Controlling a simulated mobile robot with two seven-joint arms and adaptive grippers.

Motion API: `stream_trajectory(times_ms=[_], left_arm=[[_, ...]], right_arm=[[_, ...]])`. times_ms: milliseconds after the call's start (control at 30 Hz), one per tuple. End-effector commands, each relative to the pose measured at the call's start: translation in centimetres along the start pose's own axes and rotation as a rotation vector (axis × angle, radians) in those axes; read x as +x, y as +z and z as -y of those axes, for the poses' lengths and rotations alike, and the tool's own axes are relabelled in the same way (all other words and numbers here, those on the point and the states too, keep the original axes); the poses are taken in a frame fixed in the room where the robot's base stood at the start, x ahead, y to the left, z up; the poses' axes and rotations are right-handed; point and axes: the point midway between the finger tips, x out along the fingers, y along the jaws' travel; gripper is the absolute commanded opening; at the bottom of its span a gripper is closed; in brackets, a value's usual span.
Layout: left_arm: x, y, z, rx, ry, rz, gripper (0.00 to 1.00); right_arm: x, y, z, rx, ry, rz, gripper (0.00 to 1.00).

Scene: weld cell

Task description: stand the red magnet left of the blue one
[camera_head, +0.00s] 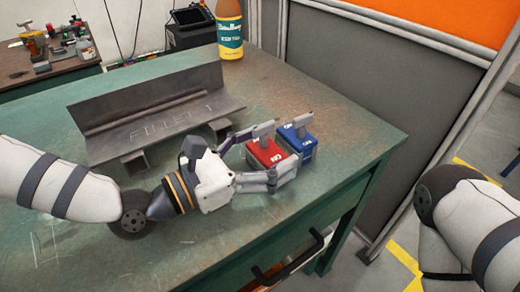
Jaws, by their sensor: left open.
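The red magnet (266,153), a block with a grey handle on top, stands upright on the green table (345,140). The blue magnet (301,143), of the same shape, stands upright just to its right. The two are close together; I cannot tell if they touch. My left gripper (264,158) is open, with one finger on the far side of the red magnet and one on its near side. The near finger hides part of the red magnet's lower edge. My right arm shows at the right edge, but its gripper is out of view.
A steel angle piece (150,110) marked "FILLET 1" lies on supports behind my left arm. An orange bottle (230,30) stands at the back edge. A grey partition (340,95) rises beyond the table's right side. The table's front right is clear.

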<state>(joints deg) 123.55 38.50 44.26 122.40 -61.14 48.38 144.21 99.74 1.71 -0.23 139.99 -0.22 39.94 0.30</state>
Motion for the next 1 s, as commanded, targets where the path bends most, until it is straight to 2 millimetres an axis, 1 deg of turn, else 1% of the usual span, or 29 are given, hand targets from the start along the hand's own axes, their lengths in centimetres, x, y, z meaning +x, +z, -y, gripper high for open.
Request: stream_trajectory(times_ms=[133,167,233,267,333,500,600,700,833,1000], left_arm=[[0.0,0.3,0.0,0.001,0.000,0.001,0.78],[0.0,0.7,0.0,0.003,0.000,0.002,0.78],[0.0,1.9,0.0,0.009,0.000,0.005,0.78],[-0.3,1.9,-0.1,0.006,0.002,0.004,0.78],[-2.0,1.2,-0.2,-0.002,0.004,-0.001,0.78],[-6.4,1.1,-0.1,-0.004,0.007,0.000,0.78],[-8.7,1.2,-0.2,-0.003,0.006,0.000,0.78],[-10.4,1.2,-0.1,-0.001,0.005,0.000,0.78],[-11.7,1.2,0.0,-0.001,0.002,0.001,0.78],[-12.0,1.2,0.1,-0.001,0.000,0.000,0.78]], right_arm=[[-0.3,-0.1,0.0,0.000,0.000,-0.005,0.25],[-0.5,-0.1,0.0,0.000,0.000,-0.010,0.25],[-1.6,-0.3,0.0,0.001,-0.001,-0.031,0.25],[-1.6,-0.3,0.0,0.001,-0.002,-0.031,0.25],[-1.1,-0.2,0.0,0.001,-0.001,-0.021,0.25],[-0.6,-0.1,0.0,0.001,-0.001,-0.012,0.25],[-0.6,-0.1,0.0,0.001,-0.001,-0.011,0.25],[-0.7,-0.1,0.0,0.001,-0.001,-0.013,0.25],[-0.7,-0.1,0.0,0.001,-0.001,-0.014,0.25],[-0.7,-0.1,0.0,0.001,-0.001,-0.014,0.25]])
